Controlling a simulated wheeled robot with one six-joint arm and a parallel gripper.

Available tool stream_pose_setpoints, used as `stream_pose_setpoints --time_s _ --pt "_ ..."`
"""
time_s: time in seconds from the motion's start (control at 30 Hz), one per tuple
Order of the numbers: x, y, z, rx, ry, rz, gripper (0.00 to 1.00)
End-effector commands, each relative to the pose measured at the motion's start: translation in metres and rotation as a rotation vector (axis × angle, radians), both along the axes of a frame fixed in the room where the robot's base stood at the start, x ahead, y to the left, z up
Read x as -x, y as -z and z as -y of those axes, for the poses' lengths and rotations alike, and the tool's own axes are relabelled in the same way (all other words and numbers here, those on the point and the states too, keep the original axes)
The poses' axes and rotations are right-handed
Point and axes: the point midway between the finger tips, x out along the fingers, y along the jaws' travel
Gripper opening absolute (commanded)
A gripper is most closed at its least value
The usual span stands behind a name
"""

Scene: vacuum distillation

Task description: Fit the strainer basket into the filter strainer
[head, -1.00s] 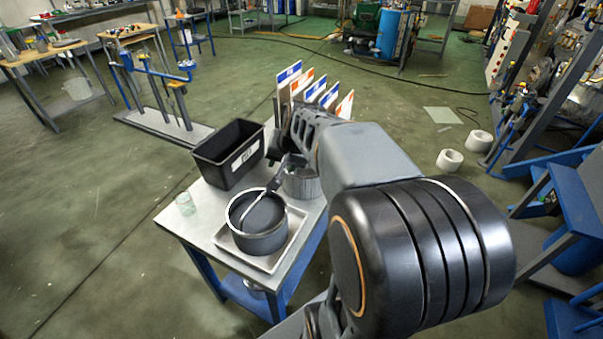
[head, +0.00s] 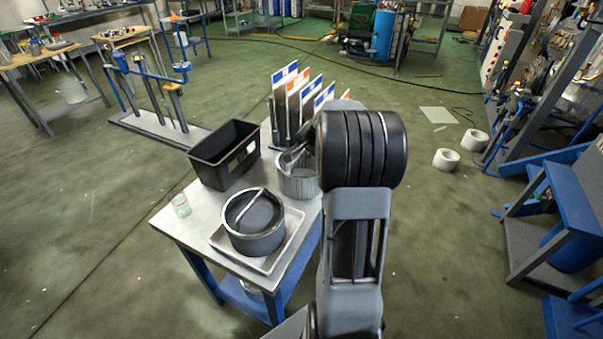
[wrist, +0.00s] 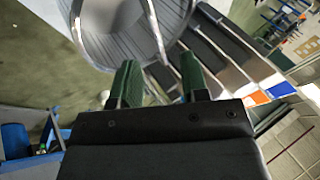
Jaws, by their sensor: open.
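The strainer basket (head: 297,184) is an open grey metal cylinder with ribbed walls, upright on the table behind the tray; my arm partly covers it. In the wrist view the basket (wrist: 105,38) is close beyond my fingertips, with a thin metal strip across its mouth. My gripper (wrist: 160,76) has its two green-padded fingers apart, with nothing clearly held between them; in the head view my arm mostly hides it. The filter strainer (head: 256,240) looks like a wide dark-grey round pot with a thin bar across its top, standing in a shallow tray (head: 218,240).
A black bin (head: 222,158) stands at the table's back left, and upright coloured signs (head: 300,95) stand behind the basket. A small clear glass jar (head: 181,206) is near the left edge. The table (head: 190,232) has some bare room around the jar.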

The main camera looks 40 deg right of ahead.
Motion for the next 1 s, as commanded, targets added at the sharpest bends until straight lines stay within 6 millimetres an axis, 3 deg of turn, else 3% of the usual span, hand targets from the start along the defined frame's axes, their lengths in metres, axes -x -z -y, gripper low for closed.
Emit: stream_pose_setpoints --time_s 0.4,0.7,1.0 --pt "-0.028 0.038 0.007 0.000 -0.002 -0.002 0.41" --pt "-0.030 0.041 0.008 0.000 -0.001 0.000 0.41" --pt "-0.030 0.041 0.008 0.000 -0.001 -0.001 0.14"
